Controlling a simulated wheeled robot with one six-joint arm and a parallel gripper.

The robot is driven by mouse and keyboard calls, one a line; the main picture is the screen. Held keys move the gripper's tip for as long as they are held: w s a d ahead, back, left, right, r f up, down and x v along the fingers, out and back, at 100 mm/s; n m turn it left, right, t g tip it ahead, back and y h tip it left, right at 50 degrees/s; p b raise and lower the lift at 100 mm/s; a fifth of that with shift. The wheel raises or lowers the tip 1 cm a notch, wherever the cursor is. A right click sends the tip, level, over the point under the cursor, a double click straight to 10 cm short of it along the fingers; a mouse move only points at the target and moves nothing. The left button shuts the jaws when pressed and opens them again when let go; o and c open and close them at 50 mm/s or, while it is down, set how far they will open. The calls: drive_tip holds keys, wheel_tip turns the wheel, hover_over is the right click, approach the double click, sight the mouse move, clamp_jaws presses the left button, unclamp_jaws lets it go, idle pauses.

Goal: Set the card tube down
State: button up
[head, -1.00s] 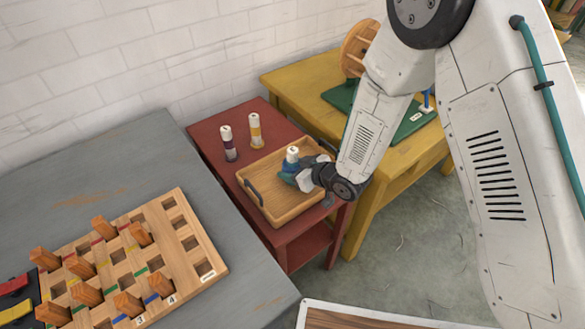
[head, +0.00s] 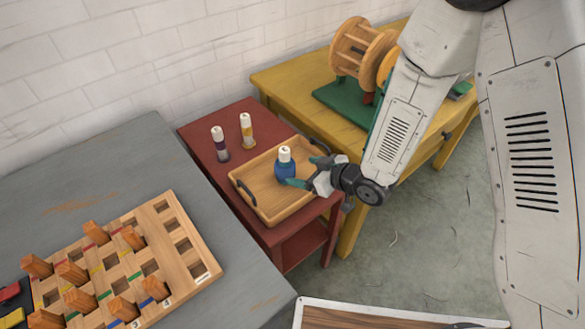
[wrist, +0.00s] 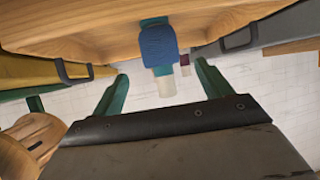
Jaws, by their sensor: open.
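The card tube (head: 285,154) is white with a band of blue wool around its lower part. It stands upright in the wooden tray (head: 268,213). My gripper (head: 301,171) is open at the right of the tube, its teal fingers apart and pointing toward it. In the wrist view the blue wool (wrist: 158,46) and the tube's white end (wrist: 166,86) show ahead, between the open fingers (wrist: 160,75) and clear of them. The tube's foot is partly hidden by the wool in the head view.
The tray is on a red table (head: 196,133), with a purple-banded tube (head: 219,143) and a yellow-banded tube (head: 246,130) behind it. A yellow table (head: 290,83) carries a wooden wheel device (head: 354,50). A grey table (head: 110,160) holds a pegged wooden board (head: 205,262).

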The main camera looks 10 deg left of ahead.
drive_tip(key=shift+v, duration=1.7)
drive_tip(key=w+d+r+m+t+h, duration=0.15)
drive_tip(key=d+r+m+h, duration=0.6)
drive_tip(key=d+r, duration=1.05)
drive_tip(key=s+d+r+m+g+h, duration=0.25)
drive_tip(key=s+d+r+h, duration=0.2)
drive_tip(key=s+d, duration=0.45)
drive_tip(key=s+r+m+g, duration=0.1)
drive_tip(key=s+r+g, duration=0.1)
drive_tip(key=s, duration=0.6)
drive_tip(key=s+d+r+m+g+y, duration=0.1)
drive_tip(key=s+r+g, duration=0.1)
drive_tip(key=s, duration=0.6)
drive_tip(key=shift+d+r, duration=0.25)
drive_tip(key=shift+r, duration=0.55)
